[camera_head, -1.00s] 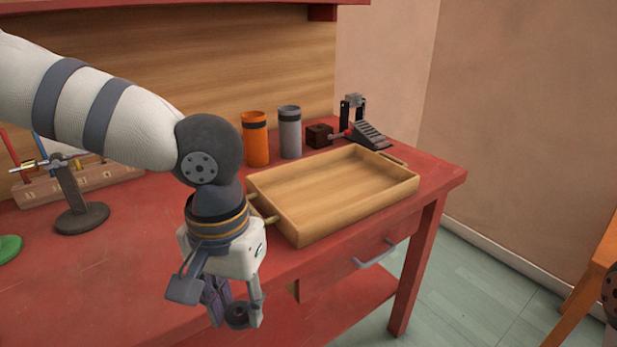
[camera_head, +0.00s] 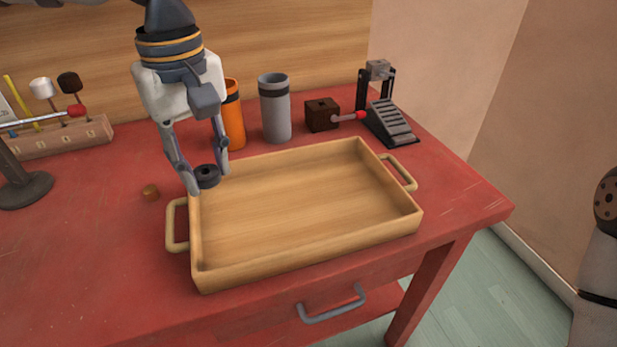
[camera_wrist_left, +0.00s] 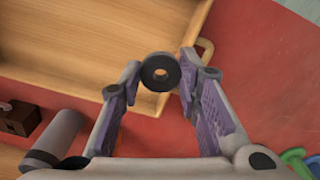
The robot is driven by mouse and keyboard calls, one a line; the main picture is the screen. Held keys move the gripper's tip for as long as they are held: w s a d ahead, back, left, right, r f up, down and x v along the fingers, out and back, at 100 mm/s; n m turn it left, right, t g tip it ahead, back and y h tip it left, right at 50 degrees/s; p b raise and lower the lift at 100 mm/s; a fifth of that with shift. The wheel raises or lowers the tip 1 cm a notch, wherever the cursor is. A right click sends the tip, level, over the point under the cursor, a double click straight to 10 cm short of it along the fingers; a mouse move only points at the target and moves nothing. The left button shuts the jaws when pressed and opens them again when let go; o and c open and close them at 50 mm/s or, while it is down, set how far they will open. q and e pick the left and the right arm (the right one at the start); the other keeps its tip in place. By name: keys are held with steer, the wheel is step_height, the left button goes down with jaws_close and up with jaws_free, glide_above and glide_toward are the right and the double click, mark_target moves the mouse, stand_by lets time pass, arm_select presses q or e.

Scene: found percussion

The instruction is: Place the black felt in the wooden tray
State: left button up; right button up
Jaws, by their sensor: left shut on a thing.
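The black felt (camera_head: 207,183) is a small dark ring with a hole. My left gripper (camera_head: 208,177) is shut on it and points down. It holds the felt near the back left corner of the wooden tray (camera_head: 310,200); the exact height above the rim is hard to tell. In the left wrist view the felt (camera_wrist_left: 149,72) sits between the fingertips, in front of the edge of the tray (camera_wrist_left: 90,45). The tray is empty and lies flat on the red table. My right gripper is not in view.
Behind the tray stand an orange cylinder (camera_head: 235,120), a grey cylinder (camera_head: 275,115), a dark brown block (camera_head: 321,115) and a black pedal (camera_head: 390,122). A wooden rack (camera_head: 70,140) with mallets stands farther left.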

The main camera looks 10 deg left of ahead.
arm_select(q)
steer(key=shift+w+a+r+n, duration=0.2)
steer(key=shift+w+n, duration=0.1)
steer(key=shift+w, duration=0.3)
steer(key=w+d+f+b, duration=0.2)
steer(key=w+d+f, duration=0.2)
steer(key=d, duration=0.1)
glide_above(297, 207)
steer(key=s+a, duration=0.1)
step_height(297, 207, down, 4)
steer(key=shift+f+b, duration=0.1)
steer(key=shift+b, duration=0.2)
steer(key=shift+w+d+f, duration=0.15)
steer(key=shift+f, duration=0.1)
steer(key=f, duration=0.3)
steer(key=shift+w+d+f, duration=0.2)
steer(key=shift+w+d, duration=0.15)
steer(key=shift+f, duration=0.25)
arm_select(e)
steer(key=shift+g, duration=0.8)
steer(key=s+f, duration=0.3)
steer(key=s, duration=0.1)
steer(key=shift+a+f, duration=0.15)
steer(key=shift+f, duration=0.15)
arm_select(q)
steer(key=shift+f, duration=0.1)
steer(key=o, duration=0.8)
steer(key=shift+c, duration=0.2)
